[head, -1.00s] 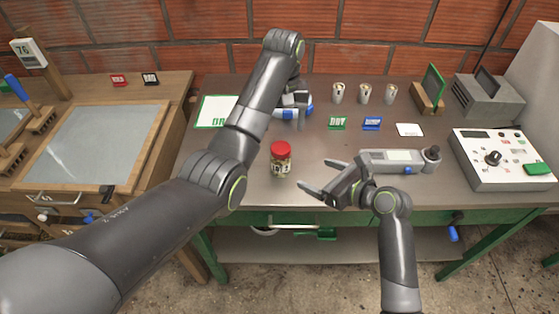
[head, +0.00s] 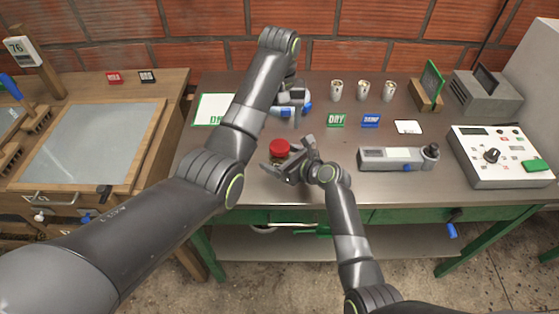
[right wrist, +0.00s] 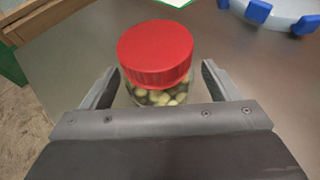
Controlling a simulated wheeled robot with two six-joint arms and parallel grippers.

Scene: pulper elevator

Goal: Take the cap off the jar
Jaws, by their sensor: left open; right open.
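The jar (right wrist: 160,96) is clear glass with pale beans or olives inside and stands upright on the table. Its red cap (head: 279,147) is on top, and the cap also shows in the right wrist view (right wrist: 155,50). My right gripper (head: 287,158) is open, with its fingers on either side of the jar below the cap; the wrist view shows gaps beside the glass. In the head view the gripper hides most of the glass.
A grey device (head: 398,158) lies right of the jar. A control box (head: 500,157) sits at the right. The table front near the jar is clear.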

